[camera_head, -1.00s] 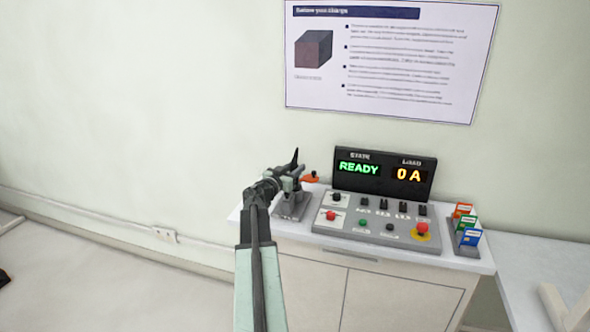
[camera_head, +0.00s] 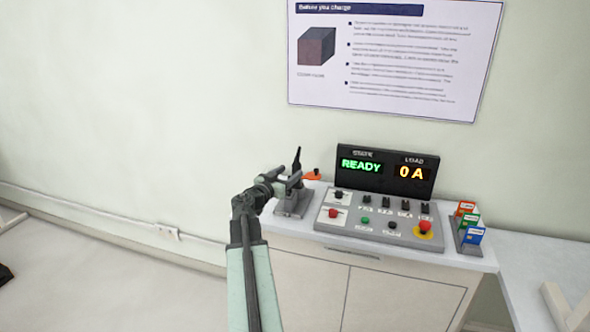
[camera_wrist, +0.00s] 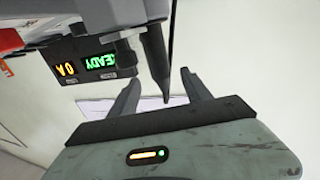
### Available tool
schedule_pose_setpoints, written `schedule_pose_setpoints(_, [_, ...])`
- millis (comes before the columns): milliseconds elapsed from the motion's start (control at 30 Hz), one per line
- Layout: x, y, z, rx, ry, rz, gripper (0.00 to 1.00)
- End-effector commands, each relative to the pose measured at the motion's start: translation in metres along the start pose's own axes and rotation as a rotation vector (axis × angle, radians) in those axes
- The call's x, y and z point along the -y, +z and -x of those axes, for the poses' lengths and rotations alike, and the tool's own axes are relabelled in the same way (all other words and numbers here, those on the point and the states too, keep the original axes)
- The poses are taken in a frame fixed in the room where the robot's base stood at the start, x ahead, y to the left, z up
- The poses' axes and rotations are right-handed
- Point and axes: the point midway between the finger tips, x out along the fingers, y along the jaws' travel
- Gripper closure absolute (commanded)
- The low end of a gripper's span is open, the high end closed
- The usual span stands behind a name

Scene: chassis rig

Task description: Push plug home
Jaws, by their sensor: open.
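My gripper (camera_head: 284,178) is at the left end of the bench, by a grey stand (camera_head: 292,206). A black tapered piece (camera_head: 297,160) rises upright there, with an orange part (camera_head: 313,176) just to its right. In the wrist view, my gripper (camera_wrist: 157,75) has its two fingers apart. The black tapered piece (camera_wrist: 153,52) shows between them in the picture, with a gap on each side; I cannot tell its depth. No part is clearly recognisable as the plug, and its seating cannot be made out.
A control panel (camera_head: 350,222) with knobs and a red stop button (camera_head: 425,227) stands right of the stand. Its display (camera_head: 386,172) reads READY and 0 A. Coloured boxes (camera_head: 468,229) stand at the bench's right end. A wall poster (camera_head: 400,95) hangs behind.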

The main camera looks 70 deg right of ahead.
Motion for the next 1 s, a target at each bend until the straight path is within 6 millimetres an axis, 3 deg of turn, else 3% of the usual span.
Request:
schedule_pose_setpoints(33, [-0.001,0.0,0.011,0.0,-0.003,0.0,0.43])
schedule_pose_setpoints(133, [-0.001,0.0,0.018,0.0,0.0,0.0,0.43])
schedule_pose_setpoints(800, [0.001,0.0,0.018,0.0,-0.001,0.0,0.43])
schedule_pose_setpoints(867, [0.009,-0.002,0.023,0.0,-0.014,0.0,0.43])
schedule_pose_setpoints(967, [0.047,-0.011,0.05,0.0,-0.074,0.0,0.43])
schedule_pose_setpoints(1000, [0.07,-0.016,0.068,0.0,-0.112,0.0,0.43])
